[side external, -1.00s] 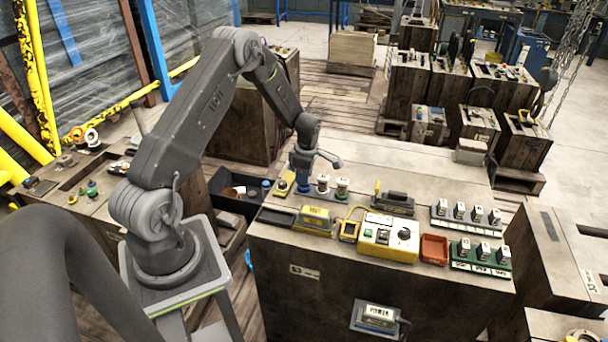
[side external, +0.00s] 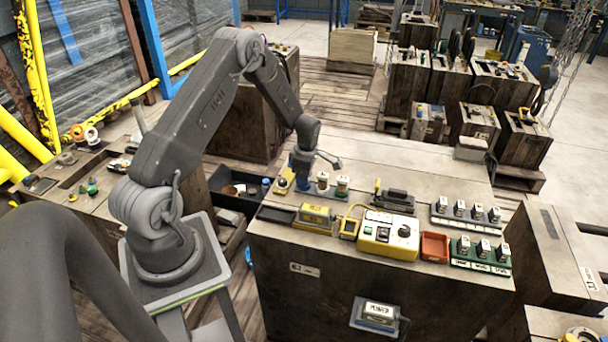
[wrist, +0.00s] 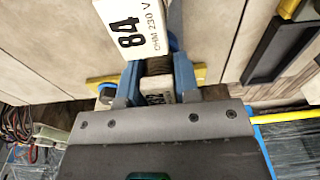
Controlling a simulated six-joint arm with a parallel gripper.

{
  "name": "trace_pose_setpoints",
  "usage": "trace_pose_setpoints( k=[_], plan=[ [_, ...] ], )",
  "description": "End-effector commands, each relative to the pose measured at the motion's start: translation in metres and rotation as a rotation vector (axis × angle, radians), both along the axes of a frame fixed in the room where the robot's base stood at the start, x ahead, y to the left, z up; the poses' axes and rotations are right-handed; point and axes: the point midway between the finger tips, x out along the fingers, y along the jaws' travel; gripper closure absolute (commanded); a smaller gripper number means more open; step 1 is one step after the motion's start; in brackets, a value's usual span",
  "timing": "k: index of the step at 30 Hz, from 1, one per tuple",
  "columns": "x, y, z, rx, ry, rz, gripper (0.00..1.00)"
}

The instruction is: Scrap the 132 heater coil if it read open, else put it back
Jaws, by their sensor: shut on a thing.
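My gripper (side external: 303,188) is low over the back left of the bench. In the wrist view its blue fingers (wrist: 158,82) are shut on a coil with a white tag (wrist: 160,98), partly hidden, whose digits seem to end in 32. A yellow base (wrist: 202,76) shows on both sides below the fingers; I cannot tell whether the coil touches it. Two white-topped coils (side external: 322,182) (side external: 343,184) stand right of my gripper. A yellow tester (side external: 388,236) has a dial; no reading is legible.
A dark bin (side external: 228,205) with loose items is left of the bench. A yellow box (side external: 315,217), small yellow meter (side external: 348,229) and red tray (side external: 435,247) line the front. Racks of coils, grey (side external: 447,222) and green (side external: 470,262), are at right. The bench's back is clear.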

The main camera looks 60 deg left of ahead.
Motion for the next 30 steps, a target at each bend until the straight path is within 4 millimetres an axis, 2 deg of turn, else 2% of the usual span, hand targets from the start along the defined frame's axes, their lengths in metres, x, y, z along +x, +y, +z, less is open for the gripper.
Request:
trace_pose_setpoints(
  k=[12, 13, 21, 26, 30],
  plan=[
    [0.0002, 0.0002, -0.0018, 0.001, -0.001, 0.0, 1.0],
    [0.0002, 0.0002, -0.0018, 0.001, -0.001, 0.0, 0.67],
    [0.0001, 0.0, -0.0018, 0.0, 0.0, 0.0, 0.41],
    [0.0001, 0.0, -0.0019, 0.0, 0.0, 0.0, 0.4],
    [-0.0002, -0.0001, -0.0021, 0.0, 0.0, 0.0, 0.28]
  ],
)
